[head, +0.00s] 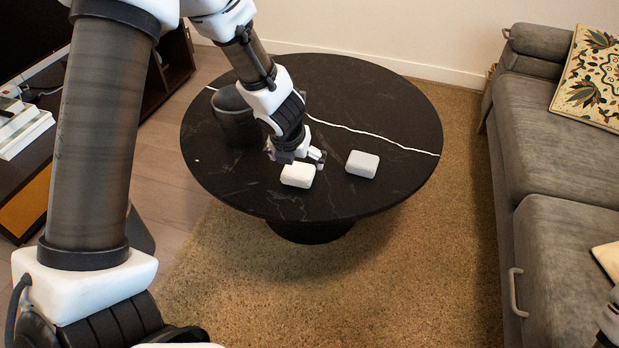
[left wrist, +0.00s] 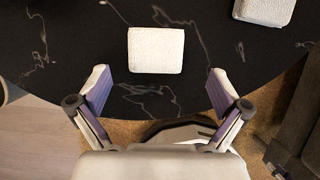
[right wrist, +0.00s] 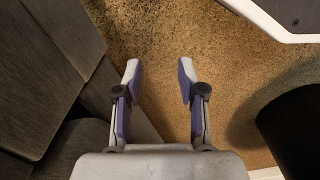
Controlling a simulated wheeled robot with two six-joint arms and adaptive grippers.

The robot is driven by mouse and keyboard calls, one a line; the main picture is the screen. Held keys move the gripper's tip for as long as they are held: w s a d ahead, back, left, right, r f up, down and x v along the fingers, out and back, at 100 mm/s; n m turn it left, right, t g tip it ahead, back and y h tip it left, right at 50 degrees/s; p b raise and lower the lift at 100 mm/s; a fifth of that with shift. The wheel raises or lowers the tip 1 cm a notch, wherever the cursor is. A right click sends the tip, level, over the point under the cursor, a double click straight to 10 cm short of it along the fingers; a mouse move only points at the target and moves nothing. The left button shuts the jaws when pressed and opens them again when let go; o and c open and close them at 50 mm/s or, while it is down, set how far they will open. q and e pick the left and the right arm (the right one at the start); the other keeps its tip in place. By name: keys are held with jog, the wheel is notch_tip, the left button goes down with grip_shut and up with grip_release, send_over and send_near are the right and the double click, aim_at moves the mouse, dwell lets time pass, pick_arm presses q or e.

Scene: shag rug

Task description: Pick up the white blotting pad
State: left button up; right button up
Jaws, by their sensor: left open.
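Two white block-like pads lie on the round black table (head: 400,120). The nearer white pad (head: 298,175) is just below my left gripper (head: 308,157); the other white pad (head: 362,164) lies to its right. In the left wrist view, one textured white pad (left wrist: 155,50) lies ahead of the spread fingertips of my left gripper (left wrist: 158,76), centred between them and not held. The second pad (left wrist: 264,9) is cut off at the top right. My left gripper is open and empty. My right gripper (right wrist: 159,70) is open and empty over the rug.
A dark round pot (head: 232,118) stands on the table's left side, partly behind my left arm. A grey sofa (head: 555,190) is along the right. The tan rug (head: 400,270) is clear in front of the table. A dark cabinet (head: 170,75) stands at the left.

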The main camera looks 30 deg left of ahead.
aim_at(298, 170)
pick_arm(q)
jog(key=b+x, duration=0.1)
jog(key=x, duration=0.3)
jog(key=b+x, duration=0.1)
jog(key=x, duration=0.1)
jog(key=shift+a+f+b, duration=0.3)
jog(key=shift+f+b, duration=0.05)
jog(key=shift+f, duration=0.1)
jog(key=shift+r, duration=0.15)
jog(key=c, duration=1.1)
